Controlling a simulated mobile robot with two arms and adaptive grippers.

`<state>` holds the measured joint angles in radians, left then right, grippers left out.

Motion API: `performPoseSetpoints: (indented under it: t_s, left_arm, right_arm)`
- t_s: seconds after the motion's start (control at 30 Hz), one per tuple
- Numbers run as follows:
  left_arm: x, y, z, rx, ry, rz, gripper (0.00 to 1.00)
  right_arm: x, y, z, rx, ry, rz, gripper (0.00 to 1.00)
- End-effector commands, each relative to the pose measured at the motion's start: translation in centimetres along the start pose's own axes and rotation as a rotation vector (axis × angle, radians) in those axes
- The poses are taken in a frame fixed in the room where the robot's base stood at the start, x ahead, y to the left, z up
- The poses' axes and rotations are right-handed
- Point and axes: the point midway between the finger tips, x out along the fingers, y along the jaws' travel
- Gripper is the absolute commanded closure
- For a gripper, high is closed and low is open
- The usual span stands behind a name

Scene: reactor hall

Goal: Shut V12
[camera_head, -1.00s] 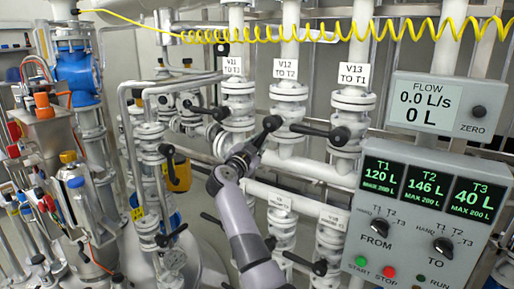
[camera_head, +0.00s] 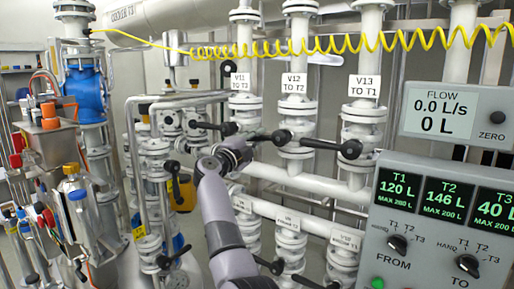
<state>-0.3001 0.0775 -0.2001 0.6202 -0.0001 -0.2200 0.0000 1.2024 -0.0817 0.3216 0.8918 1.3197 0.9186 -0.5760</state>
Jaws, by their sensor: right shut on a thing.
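The V12 valve (camera_head: 295,120) is a white flanged valve on a vertical pipe, under the label "V12 TO T2" (camera_head: 294,83). Its black hub (camera_head: 282,137) is at the front, and its lever points left from there, nearly level across the pipe. My right gripper (camera_head: 253,138) is shut on this lever, at the left of the hub, and hides most of it. My right arm reaches up from the bottom middle. My left gripper is out of view.
The V11 lever (camera_head: 207,125) and V13 lever (camera_head: 322,144) lie close on either side, both pointing left. The control panel (camera_head: 440,215) is at the right; the flow display (camera_head: 440,112) reads 0.0 L/s. A yellow coiled hose (camera_head: 330,46) hangs above.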

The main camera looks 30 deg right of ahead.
Motion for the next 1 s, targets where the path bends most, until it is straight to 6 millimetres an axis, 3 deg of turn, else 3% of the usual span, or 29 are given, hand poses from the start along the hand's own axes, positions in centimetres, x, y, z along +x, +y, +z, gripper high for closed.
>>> performPoseSetpoints:
  t_s: [0.2, 0.83, 0.87, 1.0]
  left_arm:
    - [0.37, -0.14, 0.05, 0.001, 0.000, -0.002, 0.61]
    - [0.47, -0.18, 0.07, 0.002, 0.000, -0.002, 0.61]
    - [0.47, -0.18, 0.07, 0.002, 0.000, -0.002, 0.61]
    - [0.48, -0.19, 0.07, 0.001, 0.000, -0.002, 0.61]
  right_arm:
    - [0.19, -1.38, -0.27, 0.099, 0.016, -0.010, 1.00]
    - [0.28, -1.66, -0.41, 0.142, 0.025, -0.009, 1.00]
    - [0.28, -1.65, -0.41, 0.142, 0.025, -0.009, 0.81]
    - [0.28, -1.57, -0.42, 0.140, 0.026, -0.007, 0.72]
